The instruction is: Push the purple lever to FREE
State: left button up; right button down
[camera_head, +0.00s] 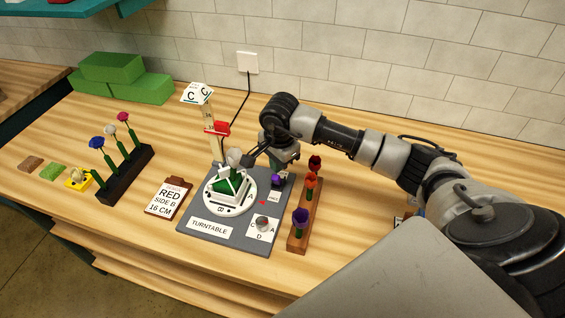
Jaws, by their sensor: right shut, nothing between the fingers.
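The purple lever (276,181) stands on the right side of the grey turntable base (233,247), just above a small white FREE label (273,196). Whether it sits in the FREE position I cannot tell at this size. My right gripper (250,163) comes in from the right over the back of the base. It is shut and empty, above and left of the lever, close to the pale flower head (234,157) over the white turntable (243,207). Whether it touches anything is unclear. My left gripper is out of view.
A wooden rack (303,232) with red, orange and purple flowers stands right of the base. A black rack (127,176) of flowers and a RED order card (168,197) stand left. A post with a red slider (217,128) rises behind. Green blocks (120,80) lie back left.

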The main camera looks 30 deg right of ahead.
jog(key=shift+s+a+f+g, duration=0.2)
jog(key=shift+s+f, duration=0.1)
jog(key=shift+f, duration=0.4)
jog(key=shift+s+a+f+g, duration=0.1)
jog(key=shift+s+f+g, duration=0.15)
jog(key=shift+f, duration=0.4)
jog(key=shift+w+d+r, duration=0.15)
jog(key=shift+r, duration=0.2)
jog(key=shift+w+d+r+p, duration=0.1)
jog(key=shift+w+r+p, duration=0.2)
jog(key=shift+r+p, duration=0.3)
jog(key=shift+w+d+r+p, duration=0.1)
jog(key=shift+w+r+p, duration=0.25)
jog(key=shift+r, duration=0.35)
jog(key=shift+s+r+p, duration=0.1)
jog(key=shift+r+p, duration=0.75)
jog(key=shift+r, duration=0.85)
jog(key=shift+d, duration=0.1)
